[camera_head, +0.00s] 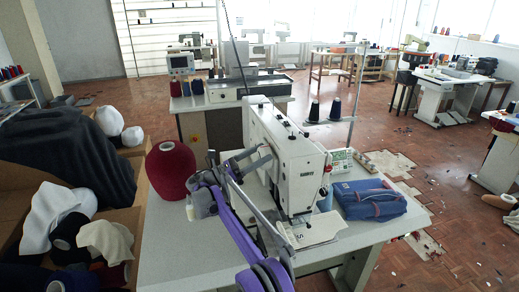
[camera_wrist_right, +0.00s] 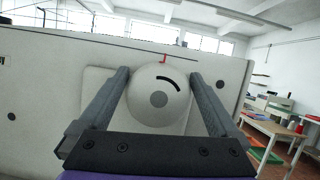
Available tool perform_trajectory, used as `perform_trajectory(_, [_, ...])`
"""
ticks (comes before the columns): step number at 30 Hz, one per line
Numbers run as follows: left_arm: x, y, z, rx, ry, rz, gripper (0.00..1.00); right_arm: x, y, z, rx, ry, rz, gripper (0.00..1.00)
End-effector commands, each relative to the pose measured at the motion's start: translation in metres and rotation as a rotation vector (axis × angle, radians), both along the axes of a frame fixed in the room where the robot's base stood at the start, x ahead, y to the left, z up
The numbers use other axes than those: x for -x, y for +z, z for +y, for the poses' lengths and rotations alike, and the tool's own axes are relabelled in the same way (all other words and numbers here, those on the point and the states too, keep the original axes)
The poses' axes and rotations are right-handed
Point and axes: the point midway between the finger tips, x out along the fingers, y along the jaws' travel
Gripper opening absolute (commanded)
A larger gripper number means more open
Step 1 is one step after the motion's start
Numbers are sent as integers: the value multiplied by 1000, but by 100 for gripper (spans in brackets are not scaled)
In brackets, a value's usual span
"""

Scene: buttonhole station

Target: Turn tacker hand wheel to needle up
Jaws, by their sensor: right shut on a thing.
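The tacker (camera_head: 285,160) is a white sewing machine on a pale table. In the right wrist view its hand wheel (camera_wrist_right: 158,99) is a round white knob with a grey hub and a black arc mark at its upper right. A small red mark (camera_wrist_right: 165,59) is on the housing just above the wheel. The black arc lies right of and below the red mark. My right gripper (camera_wrist_right: 160,105) has one finger on each side of the wheel and is shut on it. In the head view my right gripper (camera_head: 258,158) is at the machine's left side. My left gripper is not in view.
On the pale table (camera_head: 175,245) stand a large dark red thread cone (camera_head: 171,170) left of my right wrist and a blue bag (camera_head: 368,198) at the right. Dark thread cones (camera_head: 335,110) stand behind the machine. Boxes with rolls (camera_head: 75,220) are at the left.

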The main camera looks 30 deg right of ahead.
Motion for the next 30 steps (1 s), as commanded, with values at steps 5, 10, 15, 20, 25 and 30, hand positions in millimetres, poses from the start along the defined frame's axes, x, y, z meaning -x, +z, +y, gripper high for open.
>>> perform_trajectory(5, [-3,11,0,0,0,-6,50,0,2,0,16,0,-64,42])
perform_trajectory(10, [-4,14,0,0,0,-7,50,1,1,0,23,0,-92,42])
perform_trajectory(15, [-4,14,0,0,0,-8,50,1,0,0,25,1,-99,42])
perform_trajectory(20, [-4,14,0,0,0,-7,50,1,0,0,26,1,-99,42])
perform_trajectory(25, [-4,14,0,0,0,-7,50,1,0,1,25,1,-98,100])
perform_trajectory(30, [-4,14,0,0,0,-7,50,1,0,1,25,1,-98,100])
